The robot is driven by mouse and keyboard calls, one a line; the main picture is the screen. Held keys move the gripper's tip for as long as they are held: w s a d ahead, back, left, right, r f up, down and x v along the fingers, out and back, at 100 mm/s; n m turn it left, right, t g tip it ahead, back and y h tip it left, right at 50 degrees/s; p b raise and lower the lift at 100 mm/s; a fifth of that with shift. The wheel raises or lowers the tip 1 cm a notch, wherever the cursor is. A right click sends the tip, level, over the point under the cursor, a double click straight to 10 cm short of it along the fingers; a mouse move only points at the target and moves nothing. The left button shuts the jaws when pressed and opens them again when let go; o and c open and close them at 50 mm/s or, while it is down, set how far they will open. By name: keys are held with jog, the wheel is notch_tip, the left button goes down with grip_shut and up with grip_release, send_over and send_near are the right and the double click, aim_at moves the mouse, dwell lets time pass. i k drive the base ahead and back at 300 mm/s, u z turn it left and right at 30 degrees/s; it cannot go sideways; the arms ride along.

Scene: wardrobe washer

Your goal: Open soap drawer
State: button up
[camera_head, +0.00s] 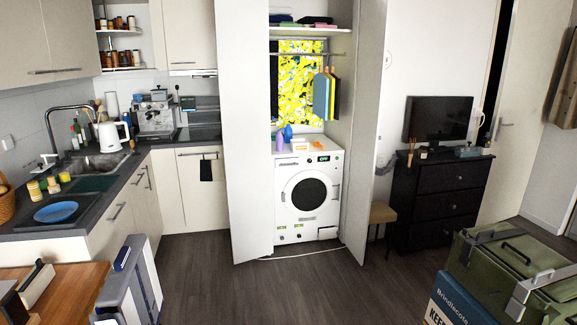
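The white washing machine (333,168) stands in the open wardrobe at the centre of the head view, some distance away across the floor. Its round dark door (309,194) faces me and looks shut. The soap drawer (288,162) is at the upper left of the front panel, left of the small lit display (323,159). It looks flush with the panel, though it is small at this distance. My gripper is not seen in this view, so whether it is open or shut is hidden.
Two wardrobe doors, left (240,130) and right (366,130), stand open beside the washer. A stool (382,212) and a black dresser (440,196) stand to the right. A green case (500,265) fills the lower right. The dark floor (300,285) ahead is mostly clear.

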aim_at(295, 161)
jog(key=u, duration=0.2)
jog(key=i, duration=4.65)
jog(key=z, duration=0.05)
